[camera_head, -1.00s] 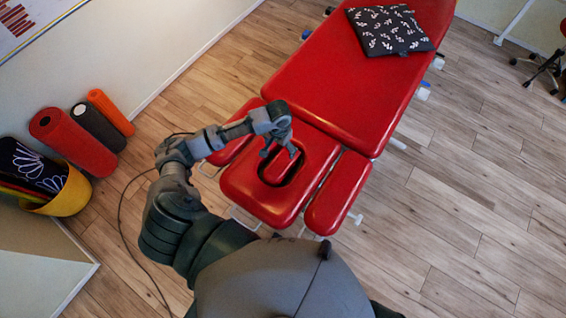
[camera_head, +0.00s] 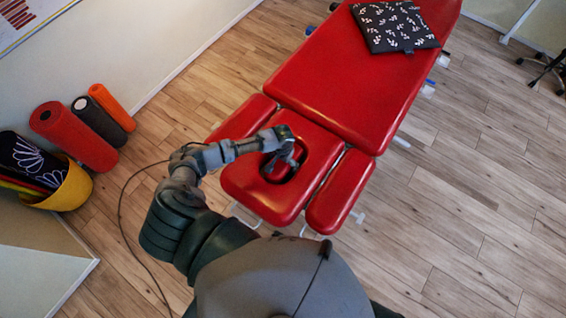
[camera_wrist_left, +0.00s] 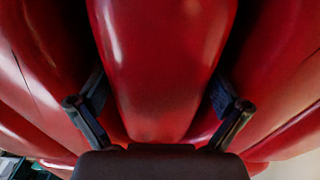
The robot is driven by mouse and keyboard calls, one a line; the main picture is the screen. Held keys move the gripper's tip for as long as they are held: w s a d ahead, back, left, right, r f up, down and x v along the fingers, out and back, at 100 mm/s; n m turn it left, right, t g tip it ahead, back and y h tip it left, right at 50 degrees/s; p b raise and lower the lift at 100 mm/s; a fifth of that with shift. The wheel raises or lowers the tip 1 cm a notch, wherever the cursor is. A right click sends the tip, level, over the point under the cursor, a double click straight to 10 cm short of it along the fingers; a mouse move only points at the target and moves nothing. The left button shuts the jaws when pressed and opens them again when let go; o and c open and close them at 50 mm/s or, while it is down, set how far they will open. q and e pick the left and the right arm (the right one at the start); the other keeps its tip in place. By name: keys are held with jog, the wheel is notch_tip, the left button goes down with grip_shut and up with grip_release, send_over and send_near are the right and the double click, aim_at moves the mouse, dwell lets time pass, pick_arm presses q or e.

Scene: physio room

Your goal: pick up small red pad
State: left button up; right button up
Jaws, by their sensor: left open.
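The red headrest pad (camera_head: 243,185), with an oval hole, sits at the near end of the red treatment table. A narrow red side pad (camera_head: 340,192) lies to its right and another (camera_head: 243,117) to its upper left. I cannot tell for sure which one is the small red pad. My left gripper (camera_head: 284,160) is at the headrest hole, fingers pointing down. In the left wrist view its open fingers (camera_wrist_left: 158,103) stand on either side of a rounded red padded part (camera_wrist_left: 160,60); contact cannot be told. My right gripper is out of view.
The long red table top (camera_head: 345,75) carries a dark patterned cushion (camera_head: 393,27). Rolled mats (camera_head: 75,138) and a yellow basket (camera_head: 70,190) stand by the left wall. A thin cable lies on the wooden floor.

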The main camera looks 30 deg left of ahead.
pick_arm(q)
jog(key=c, duration=1.1)
